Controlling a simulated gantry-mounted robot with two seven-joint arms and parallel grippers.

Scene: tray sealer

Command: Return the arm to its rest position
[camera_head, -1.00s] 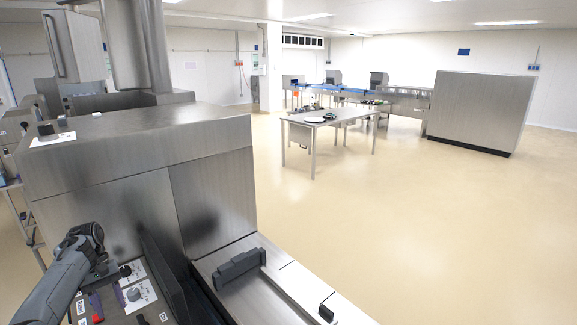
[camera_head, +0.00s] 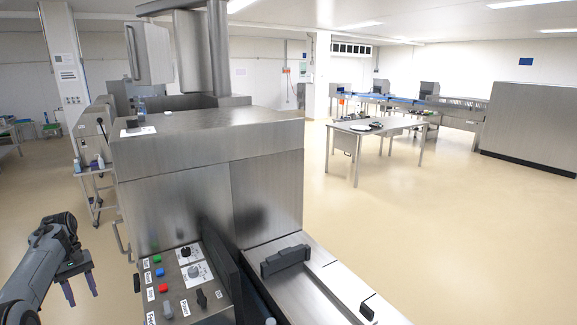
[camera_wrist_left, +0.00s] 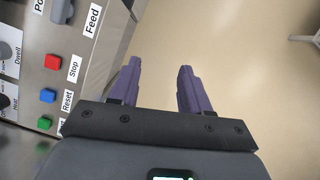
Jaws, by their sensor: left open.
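My left gripper (camera_head: 82,289) is open and empty at the lower left of the head view, over the floor left of the tray sealer (camera_head: 210,190). Its two purple fingers point down and stand apart from the machine. The left wrist view also shows the gripper (camera_wrist_left: 160,85), with bare floor between and beyond the fingers. The control panel (camera_head: 178,285) has green, blue and red buttons and dark knobs. In the left wrist view the red Stop button (camera_wrist_left: 53,62) and blue Reset button (camera_wrist_left: 47,96) lie left of the fingers, untouched. My right gripper is not in view.
A metal handle (camera_head: 122,240) sticks out at the machine's left side, near my left gripper. A small cart (camera_head: 95,185) stands behind it. A steel table (camera_head: 375,132) stands farther back right. Floor at the left is clear.

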